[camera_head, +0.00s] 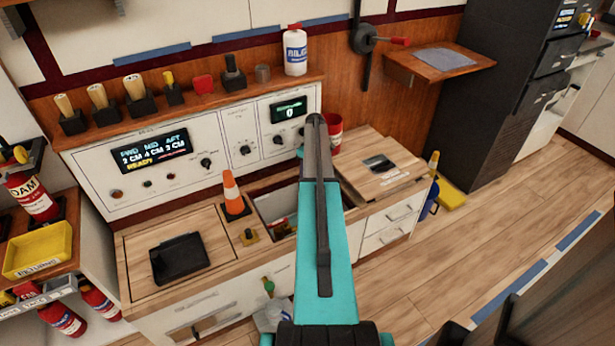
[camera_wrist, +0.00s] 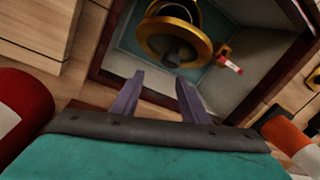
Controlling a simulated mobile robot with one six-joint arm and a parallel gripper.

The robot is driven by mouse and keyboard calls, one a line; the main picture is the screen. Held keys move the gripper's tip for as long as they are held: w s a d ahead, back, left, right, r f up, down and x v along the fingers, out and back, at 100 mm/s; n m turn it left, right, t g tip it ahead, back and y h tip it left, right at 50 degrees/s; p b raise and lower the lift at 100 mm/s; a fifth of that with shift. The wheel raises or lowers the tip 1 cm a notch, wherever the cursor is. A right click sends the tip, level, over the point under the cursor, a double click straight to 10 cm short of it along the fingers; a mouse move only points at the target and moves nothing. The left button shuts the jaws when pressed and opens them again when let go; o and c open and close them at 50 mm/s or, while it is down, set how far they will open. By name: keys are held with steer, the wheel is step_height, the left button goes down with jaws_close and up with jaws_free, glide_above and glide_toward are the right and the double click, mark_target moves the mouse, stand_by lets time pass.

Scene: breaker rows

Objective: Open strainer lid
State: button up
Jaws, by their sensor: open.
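In the wrist view a gold-rimmed round fitting (camera_wrist: 172,42), which looks like the strainer with its lid, sits inside a recessed box (camera_wrist: 252,75). Its centre is dark. A small red-and-white tab (camera_wrist: 230,65) with a gold end stands beside its rim. I cannot tell clearly whether the lid is shut. My gripper (camera_wrist: 158,92) is open and empty, its two fingers spread just short of the fitting and apart from it in the picture. In the head view the recess (camera_head: 272,203) in the counter shows partly; my arm hides my gripper and most of the fitting.
A control panel (camera_head: 190,155) rises behind the counter.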

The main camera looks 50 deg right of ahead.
step_height(320, 180, up, 13)
steer(key=d, duration=0.2)
steer(key=shift+s+p, duration=0.3)
steer(key=shift+p, duration=0.05)
steer(key=shift+f, duration=0.1)
